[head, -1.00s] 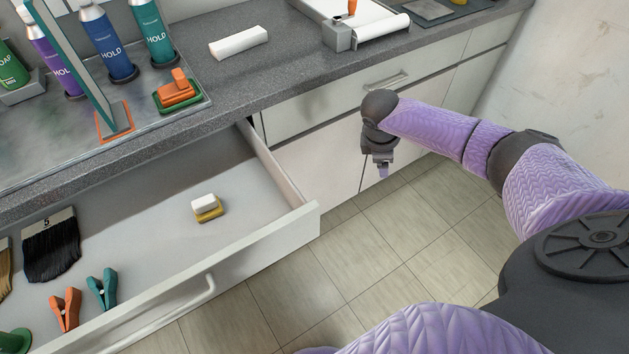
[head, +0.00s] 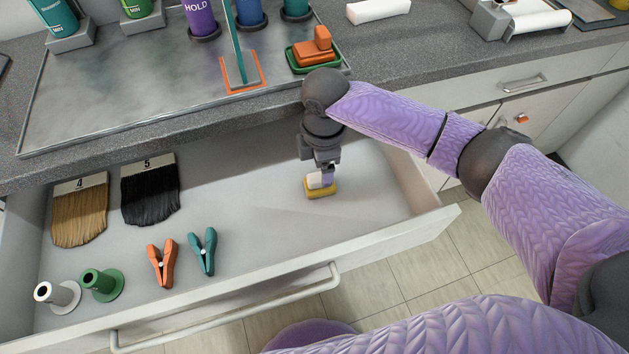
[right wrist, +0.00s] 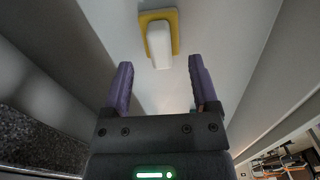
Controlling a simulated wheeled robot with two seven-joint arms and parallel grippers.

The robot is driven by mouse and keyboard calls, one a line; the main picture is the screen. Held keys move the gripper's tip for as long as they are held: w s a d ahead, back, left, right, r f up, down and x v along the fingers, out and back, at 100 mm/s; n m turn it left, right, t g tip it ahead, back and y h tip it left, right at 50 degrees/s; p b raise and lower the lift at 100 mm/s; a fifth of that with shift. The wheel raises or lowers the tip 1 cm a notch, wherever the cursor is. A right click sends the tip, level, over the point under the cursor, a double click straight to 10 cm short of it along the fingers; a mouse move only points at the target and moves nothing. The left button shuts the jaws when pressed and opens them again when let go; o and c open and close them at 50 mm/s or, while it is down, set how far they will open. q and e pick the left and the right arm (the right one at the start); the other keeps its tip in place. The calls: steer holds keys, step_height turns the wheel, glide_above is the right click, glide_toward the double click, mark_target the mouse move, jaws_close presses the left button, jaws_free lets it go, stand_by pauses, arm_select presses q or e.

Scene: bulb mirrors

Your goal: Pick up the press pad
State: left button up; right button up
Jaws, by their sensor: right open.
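The press pad, a yellow pad (head: 322,192) with a white block-shaped grip (head: 314,181), lies in the right part of the open drawer. My right gripper (head: 326,174) points down right at it in the head view and partly covers it. In the right wrist view the yellow pad (right wrist: 173,18) and its white grip (right wrist: 159,45) lie just beyond the two purple fingertips (right wrist: 160,64). The fingers are apart with nothing between them. My left gripper is not in view.
The drawer (head: 270,268) also holds two brushes (head: 150,190), an orange clip (head: 161,264), a teal clip (head: 202,251) and two spools (head: 101,284). The counter edge (head: 230,108) overhangs behind my right arm. An orange block on a green dish (head: 313,52) sits above.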

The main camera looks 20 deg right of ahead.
mark_target(320, 176)
step_height(320, 176, down, 5)
steer(key=b, duration=0.3)
steer(key=shift+a, duration=0.15)
steer(key=shift+r, duration=0.2)
steer(key=c, duration=0.7)
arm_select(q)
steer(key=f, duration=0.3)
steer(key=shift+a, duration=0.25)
arm_select(e)
steer(key=shift+c, duration=1.2)
